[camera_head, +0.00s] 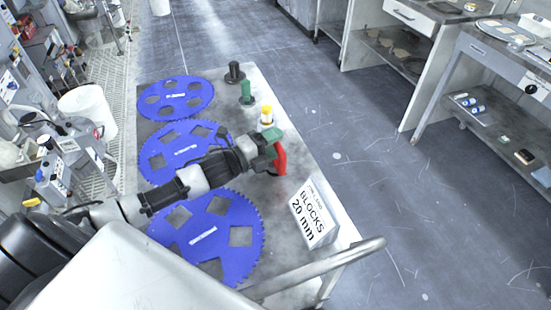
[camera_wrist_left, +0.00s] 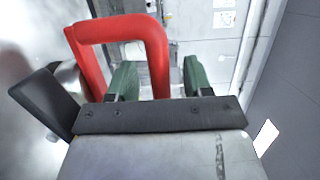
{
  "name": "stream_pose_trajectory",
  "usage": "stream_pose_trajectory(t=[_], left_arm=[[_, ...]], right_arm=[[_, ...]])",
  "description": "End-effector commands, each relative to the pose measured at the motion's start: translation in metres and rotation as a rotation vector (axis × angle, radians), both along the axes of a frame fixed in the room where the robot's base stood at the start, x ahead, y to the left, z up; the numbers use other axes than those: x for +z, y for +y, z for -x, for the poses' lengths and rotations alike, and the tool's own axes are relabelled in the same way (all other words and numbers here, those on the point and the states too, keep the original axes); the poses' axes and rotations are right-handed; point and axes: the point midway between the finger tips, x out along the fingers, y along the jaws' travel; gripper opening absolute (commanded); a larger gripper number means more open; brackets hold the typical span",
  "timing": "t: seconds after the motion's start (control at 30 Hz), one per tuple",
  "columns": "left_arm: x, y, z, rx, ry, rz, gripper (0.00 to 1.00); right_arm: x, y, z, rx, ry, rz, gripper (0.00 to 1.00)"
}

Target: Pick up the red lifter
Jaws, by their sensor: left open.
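The red lifter (camera_head: 281,158) is near the right edge of the table, partly hidden by my left gripper (camera_head: 271,143). In the left wrist view its red handle (camera_wrist_left: 118,30) shows as a squared arch. My left gripper (camera_wrist_left: 160,78) is open there, with two green fingers. One finger shows within the arch, and one leg of the handle appears between the two fingers. I cannot tell whether either finger touches it. The lower part of the lifter is hidden. My right gripper is not in view.
Blue toothed discs with square holes (camera_head: 176,98) lie along the metal table (camera_head: 290,130). A black knob (camera_head: 235,73), a green knob (camera_head: 247,93) and a yellow-topped piece (camera_head: 266,115) stand beyond the gripper. A "BLOCKS 20 mm" sign (camera_head: 313,212) stands nearer. Floor on the right is clear.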

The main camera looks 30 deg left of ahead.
Motion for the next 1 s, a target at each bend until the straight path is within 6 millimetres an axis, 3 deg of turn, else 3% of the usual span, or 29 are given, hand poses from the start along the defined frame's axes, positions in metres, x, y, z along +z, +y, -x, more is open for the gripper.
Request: stream_pose_trajectory(t=[0.17, 0.43, 0.77, 1.0], left_arm=[[0.002, -0.010, -0.019, 0.001, 0.000, 0.001, 0.51], [0.000, -0.011, -0.020, 0.000, 0.001, 0.000, 0.51], [0.000, -0.011, -0.020, 0.000, 0.001, 0.000, 0.00], [0.000, -0.011, -0.020, 0.000, 0.001, 0.000, 0.00]], right_arm=[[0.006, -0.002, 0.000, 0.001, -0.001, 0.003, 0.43], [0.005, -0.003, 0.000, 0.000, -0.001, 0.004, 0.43], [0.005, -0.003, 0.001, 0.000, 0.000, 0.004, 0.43], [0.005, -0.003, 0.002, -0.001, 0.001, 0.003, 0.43]])
